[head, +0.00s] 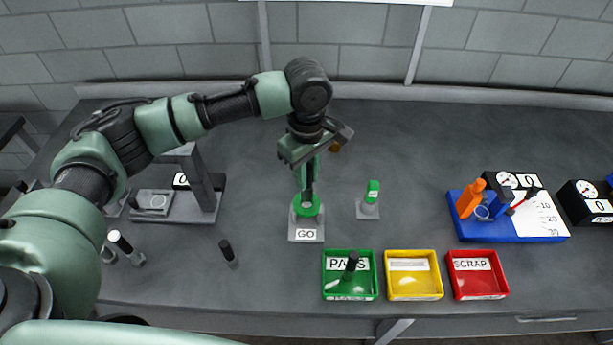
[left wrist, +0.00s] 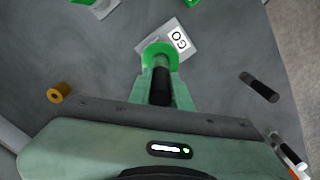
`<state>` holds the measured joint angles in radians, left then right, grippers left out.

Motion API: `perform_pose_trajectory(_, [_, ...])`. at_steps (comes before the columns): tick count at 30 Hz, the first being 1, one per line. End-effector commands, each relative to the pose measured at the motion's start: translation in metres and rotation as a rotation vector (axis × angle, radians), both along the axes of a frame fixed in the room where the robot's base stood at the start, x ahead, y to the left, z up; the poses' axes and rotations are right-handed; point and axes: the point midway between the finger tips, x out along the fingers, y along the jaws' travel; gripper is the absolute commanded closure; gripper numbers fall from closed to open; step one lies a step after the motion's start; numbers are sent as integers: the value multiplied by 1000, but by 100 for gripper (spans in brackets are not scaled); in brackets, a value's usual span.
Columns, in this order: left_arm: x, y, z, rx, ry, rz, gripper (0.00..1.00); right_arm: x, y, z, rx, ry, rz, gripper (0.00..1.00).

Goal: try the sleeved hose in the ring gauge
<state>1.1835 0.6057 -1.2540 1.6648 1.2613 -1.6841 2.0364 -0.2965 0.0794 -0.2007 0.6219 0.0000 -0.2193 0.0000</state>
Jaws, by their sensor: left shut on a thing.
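The ring gauge is a green ring (head: 315,211) on a grey block labelled GO (head: 306,235), at the middle of the bench; the ring also shows in the left wrist view (left wrist: 160,51). My left gripper (head: 308,196) points down right at the ring, shut on a black hose (left wrist: 160,88). The hose is upright between the fingers, its far end hidden, so I cannot tell whether it is inside the ring or just above it. No sleeve shows on its visible part. My right gripper is not in view.
Green (head: 374,292), yellow (head: 414,291) and red (head: 479,291) trays stand in front; the green one holds a dark-topped piece. A brass sleeve (left wrist: 59,93) lies behind. A blue measuring fixture (head: 500,231) is right.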

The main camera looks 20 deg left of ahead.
Motion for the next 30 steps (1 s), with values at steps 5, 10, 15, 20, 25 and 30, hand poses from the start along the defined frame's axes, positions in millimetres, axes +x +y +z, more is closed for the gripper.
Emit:
perform_pose_trajectory(5, [0, 0, -5, -1, -1, 0, 100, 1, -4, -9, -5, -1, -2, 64])
perform_pose_trajectory(10, [0, 0, -4, -1, -1, 1, 100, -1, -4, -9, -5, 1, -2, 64])
perform_pose_trajectory(15, [0, 0, -4, -1, -1, 1, 100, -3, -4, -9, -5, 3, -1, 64])
perform_pose_trajectory(20, [0, 0, -5, 0, 0, 1, 100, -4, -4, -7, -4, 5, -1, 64])
perform_pose_trajectory(25, [0, 0, -7, 0, 0, 0, 100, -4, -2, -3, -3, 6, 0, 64])
perform_pose_trajectory(30, [0, 0, -10, -1, 0, 1, 100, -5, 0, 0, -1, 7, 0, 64])
